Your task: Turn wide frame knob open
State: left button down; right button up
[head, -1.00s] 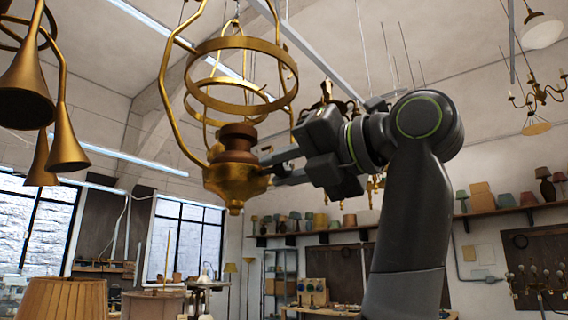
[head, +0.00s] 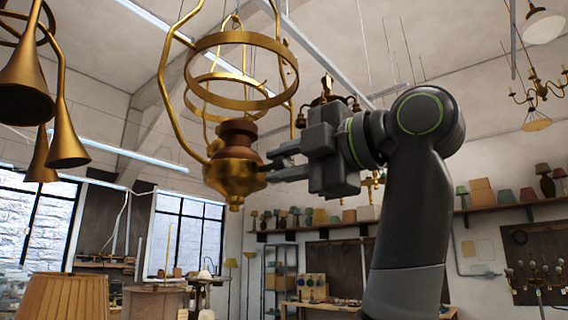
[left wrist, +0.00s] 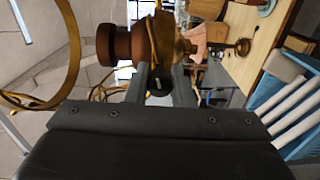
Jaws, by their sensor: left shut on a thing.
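The wide brass frame hangs in the head view, with two rings above a rounded brass body (head: 235,177) and a brown collar (head: 238,131) on top. My left gripper (head: 271,168) reaches it from the right, its fingers against the body's right side. In the left wrist view the two fingers (left wrist: 159,74) are shut on a small dark knob (left wrist: 158,85) beside the brass body (left wrist: 163,40). The knob is hidden by the fingers in the head view. How far it is turned cannot be told. My right gripper is out of view.
Brass horn-shaped shades (head: 66,138) hang at the left. A chandelier (head: 540,90) hangs at the far right. Lampshades (head: 62,298) stand below, and a shelf of shades (head: 320,230) runs along the back wall. Open air lies below the frame.

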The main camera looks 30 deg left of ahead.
pick_arm(q)
jog(key=shift+m, duration=1.5)
jog(key=c, duration=1.3)
grip_release()
jog(key=shift+o, duration=0.2)
